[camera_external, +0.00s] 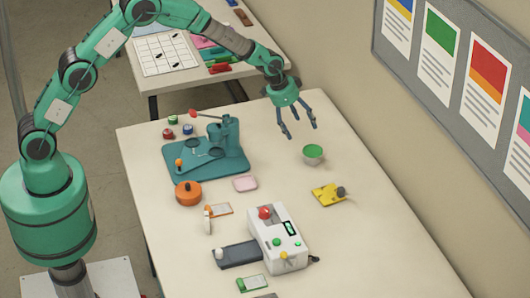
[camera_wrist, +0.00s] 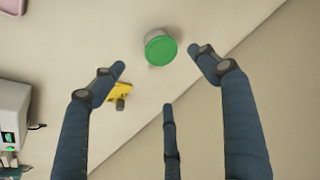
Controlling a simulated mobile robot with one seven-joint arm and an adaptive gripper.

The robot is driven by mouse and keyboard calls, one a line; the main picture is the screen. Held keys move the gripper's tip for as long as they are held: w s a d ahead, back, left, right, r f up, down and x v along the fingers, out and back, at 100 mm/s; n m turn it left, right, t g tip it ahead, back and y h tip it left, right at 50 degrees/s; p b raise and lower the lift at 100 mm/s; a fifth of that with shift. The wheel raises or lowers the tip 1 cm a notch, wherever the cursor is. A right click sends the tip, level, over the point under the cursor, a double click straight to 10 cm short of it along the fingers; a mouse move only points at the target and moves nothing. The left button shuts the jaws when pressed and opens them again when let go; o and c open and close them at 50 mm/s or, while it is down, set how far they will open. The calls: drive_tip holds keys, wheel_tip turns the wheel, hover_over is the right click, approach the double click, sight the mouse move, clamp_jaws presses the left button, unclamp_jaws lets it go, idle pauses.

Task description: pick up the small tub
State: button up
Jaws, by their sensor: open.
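The small tub (camera_external: 313,155) is a short whitish-grey tub with a green top. It stands upright on the near table's right part, towards the back. My gripper (camera_external: 299,133) is open and empty in the air, above and a little to the left of the tub in the outside view. In the wrist view the tub (camera_wrist: 161,48) lies just beyond and between the spread fingertips of my gripper (camera_wrist: 158,58). The fingers appear apart from it.
A yellow piece with a dark knob (camera_external: 328,194) lies in front of the tub. A teal press (camera_external: 207,155) stands to the left, a white machine (camera_external: 278,240) nearer the front. A pink block (camera_external: 245,183) lies between them. The tabletop right of the tub is clear.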

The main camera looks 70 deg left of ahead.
sight(312, 150)
drive_tip(key=shift+f, duration=0.15)
drive_tip(key=shift+b+x, duration=0.3)
drive_tip(key=shift+x, duration=3.9)
drive_tip(key=shift+b+x, duration=0.3)
drive_tip(key=shift+x, duration=2.2)
drive_tip(key=c, duration=1.1)
